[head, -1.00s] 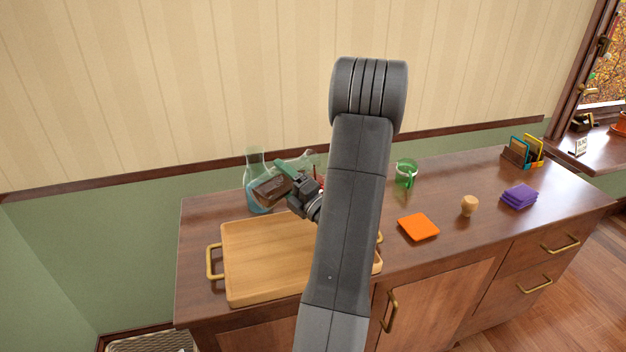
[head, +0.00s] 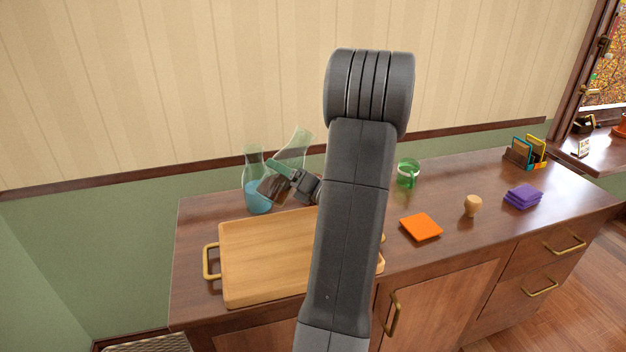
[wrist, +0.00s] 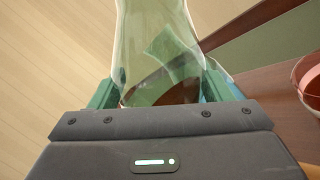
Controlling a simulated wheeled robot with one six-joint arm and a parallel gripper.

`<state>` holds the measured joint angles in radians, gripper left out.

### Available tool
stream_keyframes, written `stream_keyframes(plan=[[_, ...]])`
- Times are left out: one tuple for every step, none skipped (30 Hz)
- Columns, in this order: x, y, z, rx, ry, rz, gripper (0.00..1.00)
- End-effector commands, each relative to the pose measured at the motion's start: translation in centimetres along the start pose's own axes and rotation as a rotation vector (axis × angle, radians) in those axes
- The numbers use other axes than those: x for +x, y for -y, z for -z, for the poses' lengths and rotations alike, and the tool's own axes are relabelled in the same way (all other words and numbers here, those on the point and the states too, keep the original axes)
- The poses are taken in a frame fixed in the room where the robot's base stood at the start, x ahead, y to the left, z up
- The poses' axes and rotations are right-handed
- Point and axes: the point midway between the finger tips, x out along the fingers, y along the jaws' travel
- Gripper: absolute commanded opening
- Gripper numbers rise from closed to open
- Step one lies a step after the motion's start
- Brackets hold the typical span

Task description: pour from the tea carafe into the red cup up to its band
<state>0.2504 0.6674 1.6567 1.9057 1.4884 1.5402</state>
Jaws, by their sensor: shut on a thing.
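The tea carafe (head: 293,151) is clear glass with brown tea in its lower part. My gripper (head: 284,174) is shut on it and holds it at the back left of the cabinet top, tilted with its mouth up and to the right. In the wrist view the carafe (wrist: 155,45) stands between the green fingers, with brown tea low in it. The red cup (wrist: 309,78) shows in part at the right edge of the wrist view, apart from the carafe. Its band and fill level cannot be made out. My arm hides the cup in the head view.
A flask of blue liquid (head: 257,194) stands close to the held carafe. A wooden tray (head: 262,262) lies in front. A green mug (head: 408,174), orange cloth (head: 421,227), wooden knob-like piece (head: 472,206) and purple cloths (head: 523,196) are to the right, with bare top between them.

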Motion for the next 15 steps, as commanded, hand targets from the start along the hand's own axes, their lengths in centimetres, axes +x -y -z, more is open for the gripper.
stream_keyframes(plan=[[-0.20,0.78,0.46,-0.049,-0.010,-0.001,0.18],[-0.28,1.07,0.60,-0.082,-0.020,-0.001,0.18],[-0.36,1.42,0.73,-0.126,-0.030,-0.001,0.18],[-0.35,1.36,0.67,-0.158,-0.039,-0.001,0.18],[-0.26,1.05,0.55,-0.189,-0.049,-0.001,0.18],[-0.22,0.90,0.54,-0.232,-0.059,-0.002,0.18],[-0.19,0.80,0.55,-0.265,-0.068,-0.002,0.18],[-0.18,0.75,0.60,-0.298,-0.077,-0.002,0.18],[-0.19,0.82,0.68,-0.341,-0.088,-0.002,0.18],[-0.18,0.82,0.70,-0.374,-0.096,-0.002,0.18],[-0.17,0.81,0.73,-0.406,-0.106,-0.001,0.18],[-0.18,0.84,0.80,-0.448,-0.117,-0.002,0.18],[-0.20,0.94,0.88,-0.480,-0.125,-0.002,0.18],[-0.22,1.00,0.94,-0.510,-0.133,-0.002,0.18],[-0.24,1.06,1.02,-0.548,-0.144,-0.001,0.18]])
